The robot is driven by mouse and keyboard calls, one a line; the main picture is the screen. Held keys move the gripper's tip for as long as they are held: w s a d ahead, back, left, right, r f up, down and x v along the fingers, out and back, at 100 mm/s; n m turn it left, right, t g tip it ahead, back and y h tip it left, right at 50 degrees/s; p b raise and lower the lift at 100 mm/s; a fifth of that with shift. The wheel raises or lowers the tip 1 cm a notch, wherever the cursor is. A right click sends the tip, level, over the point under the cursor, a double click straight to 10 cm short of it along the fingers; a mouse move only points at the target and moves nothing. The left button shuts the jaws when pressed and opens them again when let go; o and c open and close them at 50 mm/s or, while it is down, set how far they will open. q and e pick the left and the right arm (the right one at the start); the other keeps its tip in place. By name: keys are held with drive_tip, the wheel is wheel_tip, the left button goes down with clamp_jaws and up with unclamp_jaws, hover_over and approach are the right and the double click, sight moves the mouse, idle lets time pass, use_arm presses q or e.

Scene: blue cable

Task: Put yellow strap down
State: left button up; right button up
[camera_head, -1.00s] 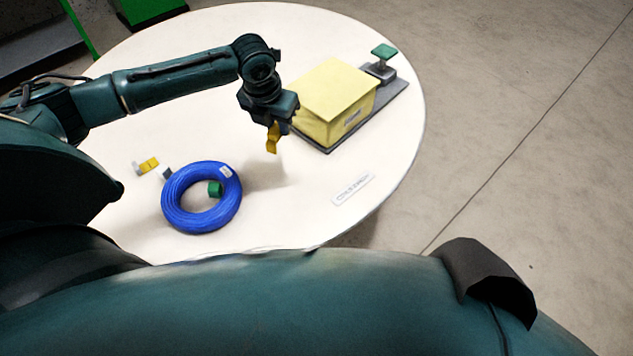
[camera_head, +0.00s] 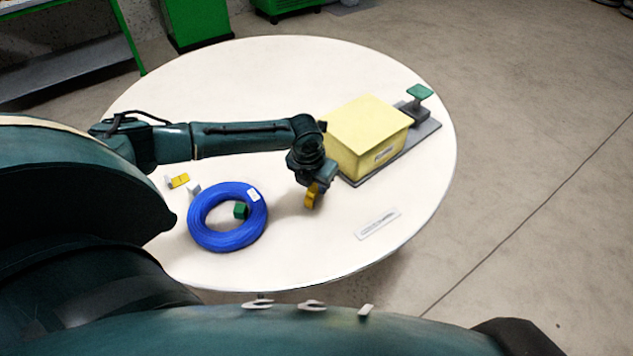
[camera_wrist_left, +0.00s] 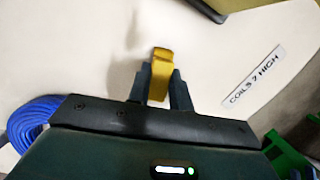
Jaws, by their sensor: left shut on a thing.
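My left gripper (camera_head: 315,188) is shut on a yellow strap (camera_head: 311,196), which hangs down from the fingers over the white round table (camera_head: 330,245). The strap also shows between the two fingers in the left wrist view (camera_wrist_left: 161,72). In the head view the gripper is right of the blue cable coil (camera_head: 226,240) and just in front of the yellow box (camera_head: 366,128). I cannot tell whether the strap's lower end touches the table. My right gripper is not in view.
A second yellow piece (camera_head: 179,181) lies near the coil. A green block (camera_head: 240,211) is inside the coil's ring. The box stands on a grey base with a green-topped post (camera_head: 419,92). A label strip (camera_head: 377,224) lies near the right edge. Table between coil and label is clear.

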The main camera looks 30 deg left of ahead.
use_arm(q)
drive_tip(key=o, duration=0.9)
drive_tip(key=shift+f, duration=0.1)
